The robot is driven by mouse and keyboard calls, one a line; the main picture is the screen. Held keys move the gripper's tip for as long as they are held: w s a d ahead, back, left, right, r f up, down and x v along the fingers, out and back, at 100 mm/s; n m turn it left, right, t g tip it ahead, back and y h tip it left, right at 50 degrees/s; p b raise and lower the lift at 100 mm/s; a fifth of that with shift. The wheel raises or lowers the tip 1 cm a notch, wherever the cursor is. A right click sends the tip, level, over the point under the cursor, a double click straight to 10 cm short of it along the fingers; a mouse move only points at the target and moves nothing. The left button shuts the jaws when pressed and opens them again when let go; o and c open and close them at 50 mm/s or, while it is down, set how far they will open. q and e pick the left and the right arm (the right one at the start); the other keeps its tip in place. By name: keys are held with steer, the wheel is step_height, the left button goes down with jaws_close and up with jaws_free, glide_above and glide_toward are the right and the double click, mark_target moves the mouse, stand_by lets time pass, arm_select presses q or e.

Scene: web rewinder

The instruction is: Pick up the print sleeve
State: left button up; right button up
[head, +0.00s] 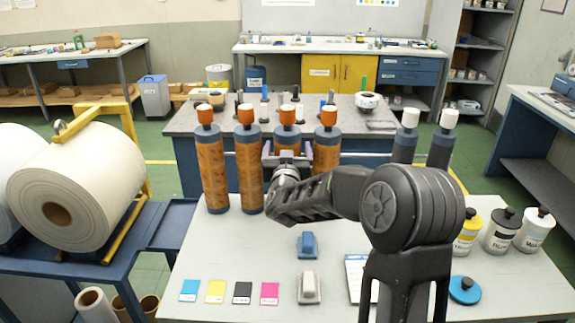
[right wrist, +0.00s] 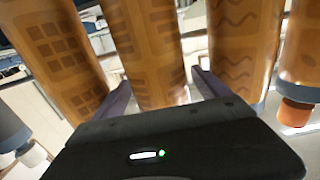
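Several orange-brown patterned print sleeves stand upright in a row on the light table: the far left one (head: 214,172), the second (head: 249,172), the third, mostly hidden behind my right gripper, and the fourth (head: 327,155). My right gripper (head: 287,158) is at the third sleeve. In the right wrist view its two fingers (right wrist: 162,88) stand open on either side of one sleeve (right wrist: 152,45), with small gaps. Neighbouring sleeves with square patterns (right wrist: 62,50) and wavy patterns (right wrist: 240,45) stand left and right of it. My left gripper is not in view.
Two dark cylinders with white tops (head: 405,145) stand right of the sleeves. Ink pots (head: 500,232) are at the table's right. Colour cards (head: 228,291), a blue block (head: 307,245) and a grey block (head: 309,288) lie in front. A big paper roll (head: 85,185) is at left.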

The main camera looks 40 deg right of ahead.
steer(key=c, duration=1.8)
steer(key=shift+o, duration=0.2)
steer(key=shift+r, duration=0.15)
step_height(320, 180, up, 18)
steer(key=p, duration=0.2)
glide_above(287, 107)
steer(key=shift+s, duration=0.15)
